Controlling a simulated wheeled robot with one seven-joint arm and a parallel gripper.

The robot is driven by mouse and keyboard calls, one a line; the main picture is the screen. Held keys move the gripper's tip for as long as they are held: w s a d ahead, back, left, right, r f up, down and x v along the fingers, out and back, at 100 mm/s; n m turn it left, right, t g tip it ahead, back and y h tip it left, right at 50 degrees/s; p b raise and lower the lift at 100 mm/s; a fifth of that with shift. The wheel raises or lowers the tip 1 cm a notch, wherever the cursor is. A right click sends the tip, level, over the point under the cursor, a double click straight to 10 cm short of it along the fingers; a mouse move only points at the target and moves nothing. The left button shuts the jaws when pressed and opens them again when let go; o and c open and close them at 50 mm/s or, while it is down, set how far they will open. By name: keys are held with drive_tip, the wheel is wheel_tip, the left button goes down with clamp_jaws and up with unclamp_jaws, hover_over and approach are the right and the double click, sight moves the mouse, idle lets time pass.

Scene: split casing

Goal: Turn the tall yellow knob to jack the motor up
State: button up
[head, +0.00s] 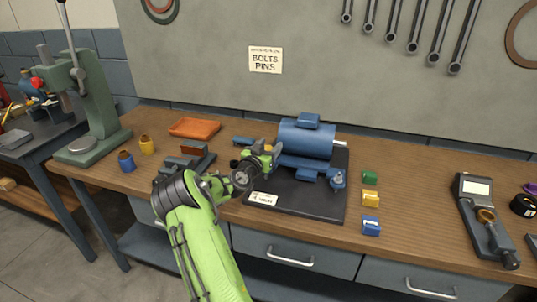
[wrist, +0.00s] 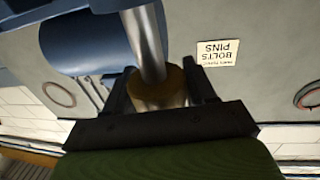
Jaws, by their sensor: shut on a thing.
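The blue motor (head: 306,141) lies on its side on a black base plate (head: 305,205), with a silver shaft end at its right. My gripper (head: 264,158) is at the left end of the motor. In the wrist view my gripper (wrist: 160,80) has its black fingers on either side of a brass-yellow knob (wrist: 162,90) and is shut on it. A thick silver rod (wrist: 146,40) is in line with the knob, beside the blue body. The knob is hidden behind my gripper and arm in the head view.
An orange tray (head: 195,127), a blue cup (head: 126,161) and a yellow cup (head: 147,145) stand to the left. Green, yellow and blue small blocks (head: 370,199) are right of the plate. A grey meter (head: 476,192) lies farther right. A green press (head: 97,100) stands at the far left.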

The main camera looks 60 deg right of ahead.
drive_tip(key=shift+f, duration=0.3)
drive_tip(key=o, duration=0.8)
drive_tip(key=shift+a, duration=0.1)
drive_tip(key=shift+o, duration=0.7)
drive_tip(key=shift+r, duration=0.1)
drive_tip(key=a+b, duration=0.1)
drive_tip(key=a, duration=1.4)
drive_tip(key=shift+a+b, duration=0.35)
drive_tip(key=shift+a, duration=0.05)
